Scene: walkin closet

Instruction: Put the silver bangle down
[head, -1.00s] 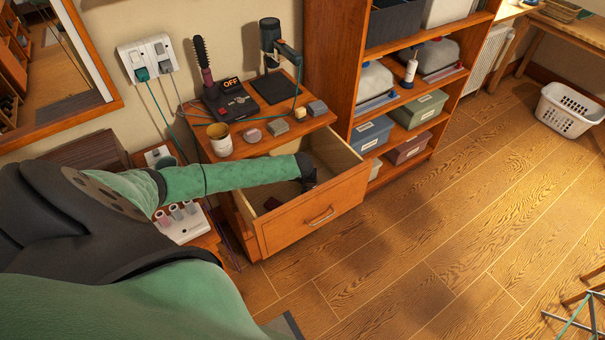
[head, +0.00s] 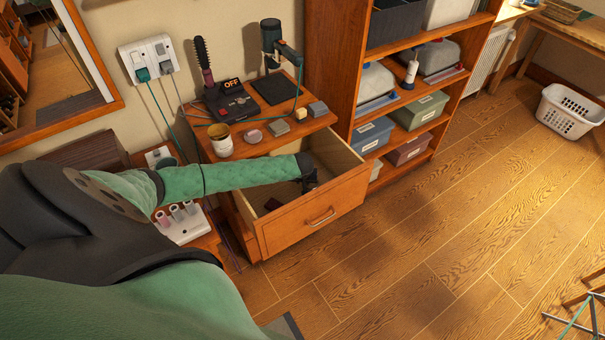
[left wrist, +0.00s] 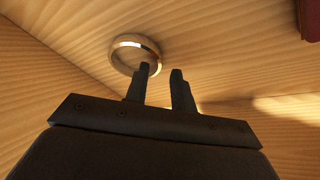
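The silver bangle (left wrist: 133,42) shows in the left wrist view as a pale metal ring at the wooden drawer floor, just beyond my left gripper (left wrist: 161,68). The gripper's two dark fingers are apart with an empty gap between them. The left finger's tip overlaps the bangle's near rim in the picture; I cannot tell whether they touch. In the head view my left gripper (head: 309,181) reaches down inside the open drawer (head: 318,213), and the bangle cannot be made out there. My right gripper is not in view.
A dark red item (head: 272,204) lies in the drawer. Shelves (head: 339,70) with storage boxes stand to the right. The floor is clear ahead.

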